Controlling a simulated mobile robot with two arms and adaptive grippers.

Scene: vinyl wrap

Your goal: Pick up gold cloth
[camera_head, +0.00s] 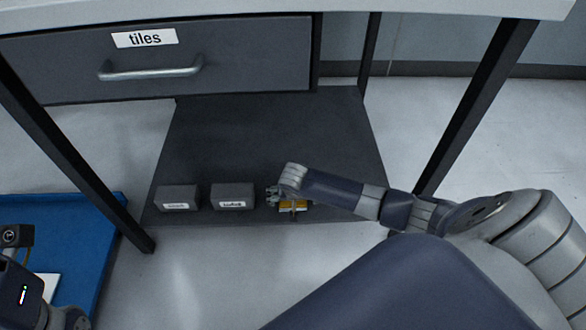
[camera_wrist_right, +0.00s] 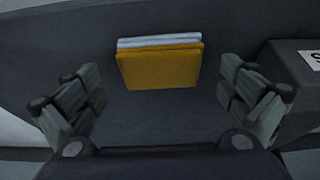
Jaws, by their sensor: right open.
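The gold cloth (camera_wrist_right: 160,69) is a folded, flat square on the dark lower shelf. A light blue-white folded cloth (camera_wrist_right: 158,41) shows along its far edge in the right wrist view. In the head view the gold cloth (camera_head: 293,208) is mostly covered by my right arm. My right gripper (camera_wrist_right: 160,95) is open and empty, its fingers spread on either side of the cloth and apart from it. In the head view my right gripper (camera_head: 272,194) reaches in low over the shelf. My left arm shows at the lower left, but its fingertips are not in view.
Two dark boxes with white labels, a left box (camera_head: 177,198) and a right box (camera_head: 232,196), stand on the lower shelf (camera_head: 265,135) left of my right gripper. Above is a drawer (camera_head: 200,85) labelled tiles. Table legs flank the shelf. A blue surface (camera_head: 85,225) lies at left.

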